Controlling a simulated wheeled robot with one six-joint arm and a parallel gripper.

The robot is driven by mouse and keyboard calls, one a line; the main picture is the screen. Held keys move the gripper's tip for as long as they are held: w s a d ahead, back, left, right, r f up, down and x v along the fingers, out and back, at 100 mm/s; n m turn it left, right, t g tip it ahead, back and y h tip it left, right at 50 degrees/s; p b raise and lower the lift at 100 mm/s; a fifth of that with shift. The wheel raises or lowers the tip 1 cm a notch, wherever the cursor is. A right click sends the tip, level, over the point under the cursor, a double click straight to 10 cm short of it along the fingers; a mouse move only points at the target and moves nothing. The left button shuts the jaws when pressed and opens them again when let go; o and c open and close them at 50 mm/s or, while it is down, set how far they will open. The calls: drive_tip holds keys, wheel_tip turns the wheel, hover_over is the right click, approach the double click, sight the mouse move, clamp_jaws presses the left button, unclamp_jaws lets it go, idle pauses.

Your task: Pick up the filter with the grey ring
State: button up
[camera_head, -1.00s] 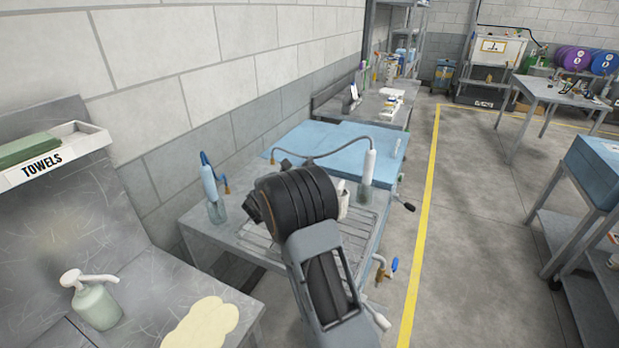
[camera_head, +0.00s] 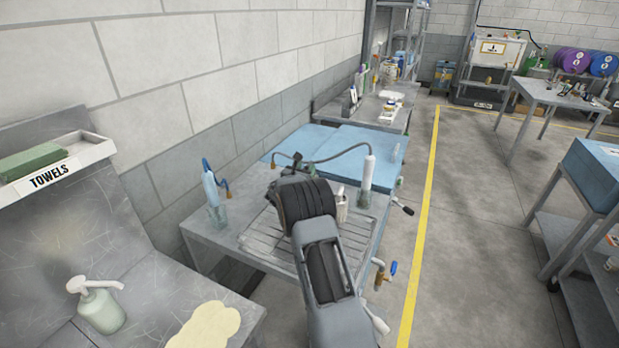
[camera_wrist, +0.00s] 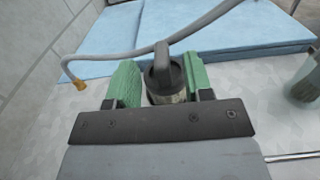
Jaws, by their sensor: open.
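My gripper (camera_wrist: 160,82) has two green fingers, open, one on each side of a small dark cylinder (camera_wrist: 163,76) with a dark grey loop or ring on top. This looks like the filter with the grey ring. It stands between the fingers, and I cannot tell whether either finger touches it. Its lower part is hidden by the gripper's dark mounting plate. In the head view my gripper (camera_head: 290,163) is small and dark, over the far part of the grey bench near the blue mats, and the filter cannot be made out there.
A grey hose (camera_wrist: 150,48) crosses just behind the cylinder, before the blue mats (camera_wrist: 215,25). A bottle with a blue top (camera_head: 211,190) stands left on the bench (camera_head: 215,237), and a white-topped bottle (camera_head: 368,172) right. A wire rack (camera_head: 268,240) lies in front.

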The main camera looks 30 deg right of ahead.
drive_tip(key=shift+p+x, duration=0.5)
drive_tip(key=shift+x, duration=1.35)
clamp_jaws()
